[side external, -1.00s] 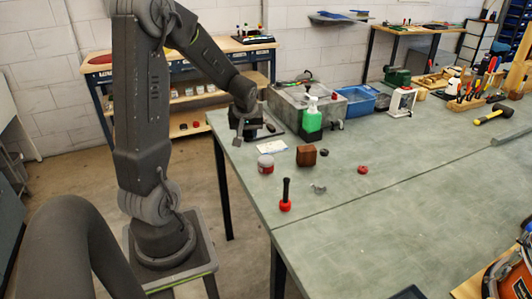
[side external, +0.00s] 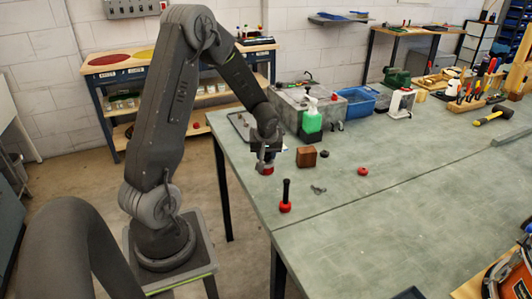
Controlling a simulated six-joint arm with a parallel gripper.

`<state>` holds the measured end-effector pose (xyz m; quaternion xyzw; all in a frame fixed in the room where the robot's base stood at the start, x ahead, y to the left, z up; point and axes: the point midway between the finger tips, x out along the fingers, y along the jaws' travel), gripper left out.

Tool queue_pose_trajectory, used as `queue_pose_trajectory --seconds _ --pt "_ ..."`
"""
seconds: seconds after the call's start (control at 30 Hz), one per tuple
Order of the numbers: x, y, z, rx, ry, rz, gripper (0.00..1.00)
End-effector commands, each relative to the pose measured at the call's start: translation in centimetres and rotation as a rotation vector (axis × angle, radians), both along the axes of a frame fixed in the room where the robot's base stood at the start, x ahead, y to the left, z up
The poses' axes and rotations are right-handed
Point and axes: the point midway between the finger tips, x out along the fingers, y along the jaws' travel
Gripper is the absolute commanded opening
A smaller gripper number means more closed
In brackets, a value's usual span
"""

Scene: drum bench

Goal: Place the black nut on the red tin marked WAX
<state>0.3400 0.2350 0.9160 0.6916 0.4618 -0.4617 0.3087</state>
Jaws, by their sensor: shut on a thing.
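The red tin (side external: 267,171) stands near the left edge of the green bench, with only its lower part showing. Its marking is not readable. My gripper (side external: 266,164) points down directly over the tin and covers its top. The jaws are shut on a small dark thing, which I take to be the black nut; it is mostly hidden between the fingers. I cannot tell whether it touches the tin's lid.
A brown wooden block (side external: 306,157) stands just right of the gripper, with a small dark round piece (side external: 324,153) beyond it. A black-handled red tool (side external: 286,198) stands upright in front.

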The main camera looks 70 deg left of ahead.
Motion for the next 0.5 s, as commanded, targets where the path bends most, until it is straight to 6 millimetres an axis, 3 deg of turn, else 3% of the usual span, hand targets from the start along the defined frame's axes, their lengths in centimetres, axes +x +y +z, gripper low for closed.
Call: queue_pose_trajectory --seconds 0.13,0.17,0.4,0.5 --pt "0.0 0.0 -0.37 -0.001 0.001 -0.001 0.12" --pt "0.0 0.01 -0.31 0.0 0.0 0.0 0.38" --pt "-0.01 0.01 -0.29 0.0 0.0 0.0 0.6" --pt "-0.02 0.01 -0.28 0.0 0.0 0.0 0.6"
